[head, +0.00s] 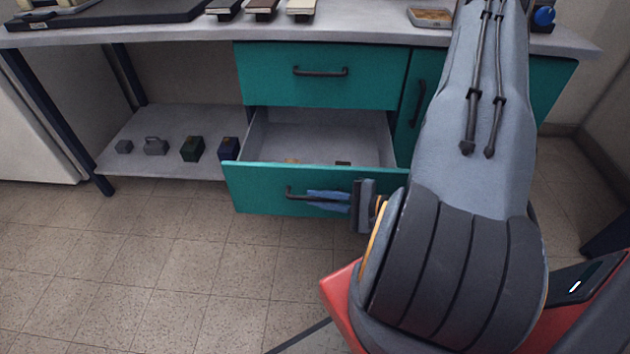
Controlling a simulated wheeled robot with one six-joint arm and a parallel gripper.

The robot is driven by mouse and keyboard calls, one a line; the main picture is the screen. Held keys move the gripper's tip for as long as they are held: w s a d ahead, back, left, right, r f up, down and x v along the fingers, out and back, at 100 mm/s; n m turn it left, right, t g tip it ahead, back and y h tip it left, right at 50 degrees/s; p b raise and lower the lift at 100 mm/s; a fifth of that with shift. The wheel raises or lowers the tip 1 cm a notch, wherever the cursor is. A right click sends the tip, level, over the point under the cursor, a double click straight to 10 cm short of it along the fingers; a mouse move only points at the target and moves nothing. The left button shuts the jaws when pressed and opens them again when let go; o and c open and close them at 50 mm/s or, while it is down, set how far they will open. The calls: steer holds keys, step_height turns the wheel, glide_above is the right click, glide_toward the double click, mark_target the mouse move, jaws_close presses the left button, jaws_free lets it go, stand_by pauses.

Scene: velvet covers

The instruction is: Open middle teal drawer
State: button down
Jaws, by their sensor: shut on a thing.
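The middle teal drawer (258,189) is pulled out from the cabinet under the worktop. Its grey inside shows, with a small yellowish item (291,161) and a small dark item (343,163) toward the front. The drawer's dark bar handle (292,193) is on its front face. My gripper (326,197) is at the right part of this handle, its bluish fingers shut on it. My arm hides the right end of the drawer front.
A shut teal drawer (265,75) is above, and a teal door (417,100) is to the right, partly behind my arm. Several small blocks stand on the low shelf (130,165) at left. The tiled floor (150,270) in front is clear.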

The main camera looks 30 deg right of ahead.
steer(key=shift+s+a, duration=0.3)
steer(key=shift+s, duration=0.2)
steer(key=shift+s+a, duration=0.3)
steer(key=shift+s, duration=0.2)
steer(key=c, duration=2.1)
jaws_free()
steer(key=shift+p+v, duration=0.8)
steer(key=shift+v, duration=3.1)
